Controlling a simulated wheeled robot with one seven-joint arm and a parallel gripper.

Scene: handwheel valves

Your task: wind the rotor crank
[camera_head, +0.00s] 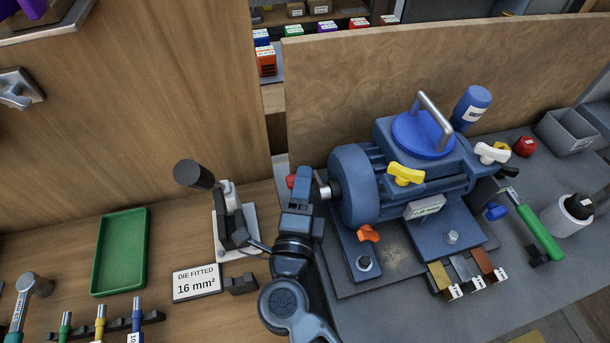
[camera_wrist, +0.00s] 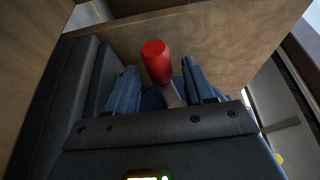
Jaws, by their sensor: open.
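The dark blue motor (camera_head: 362,185) stands on a grey bench at right, its silver shaft end (camera_head: 327,190) facing left. The rotor crank's red handle (camera_head: 291,181) shows beside my gripper (camera_head: 303,174), which hides most of the crank. In the wrist view the red handle (camera_wrist: 157,60) stands up between and beyond the two fingers of my gripper (camera_wrist: 162,82). The fingers are apart, with a gap visible on each side of the handle. A pale crank part (camera_wrist: 173,95) runs below the handle. Whether either finger touches the crank cannot be told.
A black-handled lever tool (camera_head: 232,225) stands just left of my arm, near a "DIE FITTED 16 mm²" sign (camera_head: 196,283). A green tray (camera_head: 122,250) lies further left. A wooden panel (camera_head: 440,75) rises behind the motor. Orange (camera_head: 368,233) and yellow (camera_head: 405,174) wing knobs stick out from the motor.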

